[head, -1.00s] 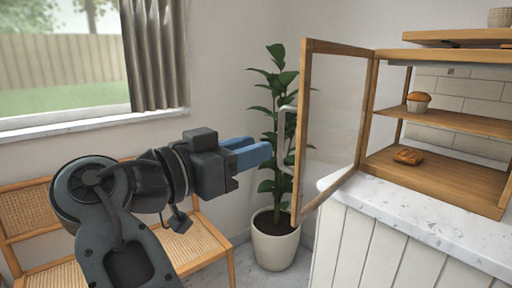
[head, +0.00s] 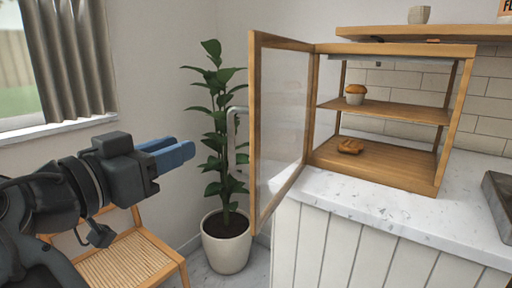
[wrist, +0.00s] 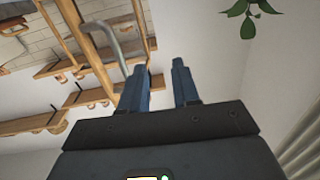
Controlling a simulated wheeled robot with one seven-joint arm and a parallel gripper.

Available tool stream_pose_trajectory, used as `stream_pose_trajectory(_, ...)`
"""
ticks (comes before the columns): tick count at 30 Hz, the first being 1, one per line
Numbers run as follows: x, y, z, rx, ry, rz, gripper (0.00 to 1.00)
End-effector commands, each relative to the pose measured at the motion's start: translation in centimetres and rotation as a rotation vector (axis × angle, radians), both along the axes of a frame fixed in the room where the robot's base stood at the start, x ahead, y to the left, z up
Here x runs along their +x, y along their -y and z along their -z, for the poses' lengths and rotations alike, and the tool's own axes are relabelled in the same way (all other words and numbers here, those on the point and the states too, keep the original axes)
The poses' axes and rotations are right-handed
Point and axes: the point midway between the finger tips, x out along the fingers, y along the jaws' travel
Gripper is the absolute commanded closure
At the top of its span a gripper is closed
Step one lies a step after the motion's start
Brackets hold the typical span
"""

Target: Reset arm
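My gripper (head: 181,148) with blue fingers is raised at the left of the head view, in front of the wall and left of the potted plant. In the wrist view its two fingers (wrist: 159,66) stand apart with nothing between them, so it is open and empty. My arm is bent, and its lower part is cut off by the left edge of the head view.
A wooden display case (head: 390,190) with its glass door (head: 275,125) swung open stands on the marble counter (head: 345,197). A potted plant (head: 227,245) and a woven chair (head: 130,262) are nearby.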

Motion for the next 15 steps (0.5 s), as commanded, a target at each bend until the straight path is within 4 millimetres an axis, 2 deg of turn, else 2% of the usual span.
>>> stream_pose_trajectory(10,0.7,0.9,2.6,-0.038,-0.045,-0.041,0.69)
stream_pose_trajectory(15,1.1,1.8,4.8,-0.063,-0.082,-0.073,0.69)
